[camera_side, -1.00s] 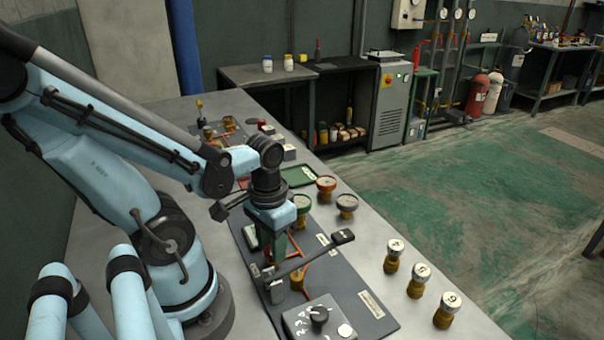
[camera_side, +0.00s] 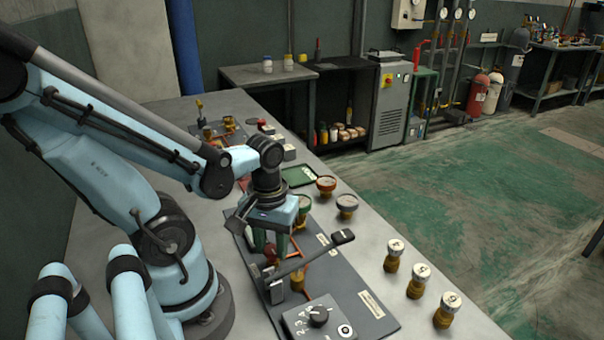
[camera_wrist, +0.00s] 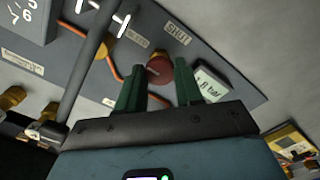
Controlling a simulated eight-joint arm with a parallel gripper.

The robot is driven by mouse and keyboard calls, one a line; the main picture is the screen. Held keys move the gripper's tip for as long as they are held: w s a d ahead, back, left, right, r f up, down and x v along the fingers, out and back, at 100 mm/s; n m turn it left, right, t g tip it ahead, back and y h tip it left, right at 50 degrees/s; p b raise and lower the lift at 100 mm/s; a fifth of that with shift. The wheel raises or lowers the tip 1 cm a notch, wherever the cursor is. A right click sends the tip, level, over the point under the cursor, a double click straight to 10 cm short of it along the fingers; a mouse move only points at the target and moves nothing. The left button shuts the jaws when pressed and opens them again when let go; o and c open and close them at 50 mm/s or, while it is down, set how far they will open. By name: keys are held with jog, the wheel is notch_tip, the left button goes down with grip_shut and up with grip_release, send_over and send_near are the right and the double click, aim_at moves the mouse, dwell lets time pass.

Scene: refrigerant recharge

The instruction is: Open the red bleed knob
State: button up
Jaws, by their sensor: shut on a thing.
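The red bleed knob (camera_wrist: 160,69) is round and sits on the grey panel (camera_wrist: 228,60). In the wrist view it lies between the two green fingers of my gripper (camera_wrist: 158,76), which are shut on it. In the side view my gripper (camera_side: 270,249) points down at the panel (camera_side: 345,285), and a bit of the red knob (camera_side: 270,256) shows between the fingers. The fingers hide part of the knob in both views.
A lever with a black handle (camera_side: 343,237) crosses just in front of my gripper. A dial box (camera_side: 318,318) stands at the panel's near end. Gauges (camera_side: 326,184) stand behind my gripper, and brass-based numbered pieces (camera_side: 419,279) stand to the right on the bench.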

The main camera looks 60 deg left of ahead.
aim_at(272, 248)
jog(key=o, duration=1)
jog(key=shift+o, duration=0.2)
jog(key=shift+r, duration=0.15)
notch_tip(272, 248, up, 12)
dwell(0.5)
jog(key=w+d+f+m+t, duration=0.2)
jog(key=w+d+m+t, duration=0.2)
jog(key=w+m+t, duration=0.3)
jog(key=w+m, duration=0.2)
jog(key=w, duration=0.2)
jog(key=shift+w+d, duration=0.25)
